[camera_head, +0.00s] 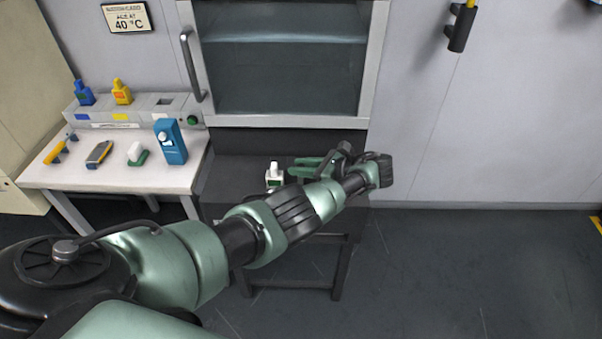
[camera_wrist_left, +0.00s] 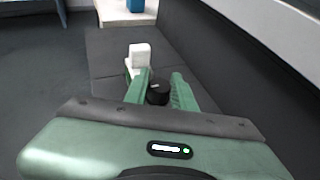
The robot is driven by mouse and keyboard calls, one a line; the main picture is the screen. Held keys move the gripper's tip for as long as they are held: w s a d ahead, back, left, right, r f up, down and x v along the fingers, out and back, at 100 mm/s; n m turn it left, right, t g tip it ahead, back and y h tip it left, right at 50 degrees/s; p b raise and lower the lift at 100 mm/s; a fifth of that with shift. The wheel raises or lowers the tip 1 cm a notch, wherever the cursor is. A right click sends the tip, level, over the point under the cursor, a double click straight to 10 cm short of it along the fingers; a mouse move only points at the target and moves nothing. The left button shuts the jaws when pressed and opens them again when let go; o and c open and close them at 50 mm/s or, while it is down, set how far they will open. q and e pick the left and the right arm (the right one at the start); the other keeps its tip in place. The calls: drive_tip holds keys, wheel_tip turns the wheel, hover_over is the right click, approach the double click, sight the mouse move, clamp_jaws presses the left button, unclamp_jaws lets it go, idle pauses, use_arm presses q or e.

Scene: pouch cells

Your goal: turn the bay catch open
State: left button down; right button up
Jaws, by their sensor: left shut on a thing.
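A round black knob with a pale mark (camera_wrist_left: 158,91), which looks like the bay catch, sits between the two green fingers of my left gripper (camera_wrist_left: 162,82). The fingers are shut on it, one on each side. In the head view my left gripper (camera_head: 305,167) reaches over the dark bench below the cabinet, and the knob cannot be made out there. Just beyond the fingertips stands a small white block-like item (camera_wrist_left: 140,56); it also shows in the head view (camera_head: 274,175), left of the gripper. My right gripper is not in view.
The glass-fronted cabinet (camera_head: 283,121) with a vertical handle (camera_head: 193,66) rises behind the dark bench (camera_head: 232,172). A white side table (camera_head: 103,178) on the left holds small tools, a blue device (camera_head: 170,141) and coloured bottles on a rack. The floor at right is clear.

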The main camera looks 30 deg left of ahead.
use_arm(q)
drive_tip(key=shift+a+r, duration=0.1)
drive_tip(key=shift+r, duration=0.05)
drive_tip(key=c, duration=1.2)
unclamp_jaws()
drive_tip(key=shift+o, duration=0.2)
drive_tip(key=b+v, duration=0.1)
drive_tip(key=v, duration=0.6)
drive_tip(key=shift+d, duration=0.35)
drive_tip(key=shift+w+d, duration=0.1)
